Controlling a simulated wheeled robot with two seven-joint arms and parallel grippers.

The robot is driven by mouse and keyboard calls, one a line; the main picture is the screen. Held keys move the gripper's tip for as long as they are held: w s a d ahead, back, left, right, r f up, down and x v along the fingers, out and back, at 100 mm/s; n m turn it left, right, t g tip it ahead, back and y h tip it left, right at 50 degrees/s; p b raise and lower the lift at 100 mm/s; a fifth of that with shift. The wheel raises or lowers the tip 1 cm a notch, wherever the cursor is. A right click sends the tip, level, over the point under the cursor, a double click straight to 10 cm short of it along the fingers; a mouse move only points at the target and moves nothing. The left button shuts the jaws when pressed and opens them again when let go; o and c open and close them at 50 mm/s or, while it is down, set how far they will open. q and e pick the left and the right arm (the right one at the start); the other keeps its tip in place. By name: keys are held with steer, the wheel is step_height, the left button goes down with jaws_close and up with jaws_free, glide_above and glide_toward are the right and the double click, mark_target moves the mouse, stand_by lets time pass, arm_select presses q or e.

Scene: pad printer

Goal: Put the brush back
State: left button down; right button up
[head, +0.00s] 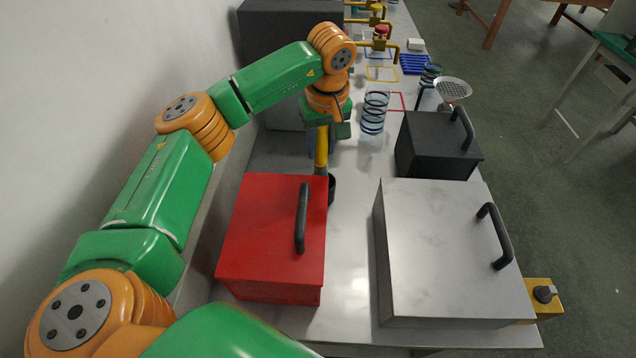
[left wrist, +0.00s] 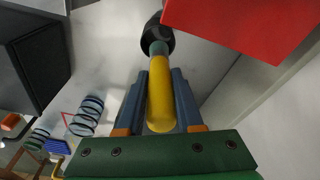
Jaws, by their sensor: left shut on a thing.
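The brush has a yellow handle (head: 321,150) and stands roughly upright behind the red box; it also shows in the left wrist view (left wrist: 161,92). My left gripper (head: 322,137) is shut on the yellow handle, with one blue finger on each side of it in the left wrist view. The brush's grey lower part meets a small black round cup (head: 331,189), which also shows in the left wrist view (left wrist: 156,36). The brush's tip is hidden, and I cannot tell how deep it sits in the cup. My right gripper is not in view.
A red box (head: 262,232) with a black handle stands just in front of the cup. A large grey box (head: 440,245) and a black box (head: 425,150) stand to the right. A blue-ringed clear cylinder (head: 374,113) stands behind. The tabletop between the boxes is clear.

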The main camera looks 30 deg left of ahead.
mark_target(323, 165)
arm_select(q)
steer(key=f, duration=0.4)
steer(key=f+p, duration=0.1)
steer(key=shift+s+d+f, duration=0.15)
steer(key=shift+d+f, duration=0.15)
steer(key=shift+f, duration=0.1)
steer(key=shift+a+f, duration=0.1)
steer(key=shift+f, duration=0.15)
steer(key=shift+f, duration=0.15)
steer(key=c, duration=0.6)
jaws_free()
steer(key=shift+o, duration=0.2)
steer(key=shift+r, duration=0.55)
step_height(323, 165, up, 11)
steer(key=s+d+b, duration=0.1)
steer(key=b, duration=0.1)
steer(key=shift+d+r, duration=0.15)
steer(key=shift+d, duration=0.1)
steer(key=shift+s, duration=0.1)
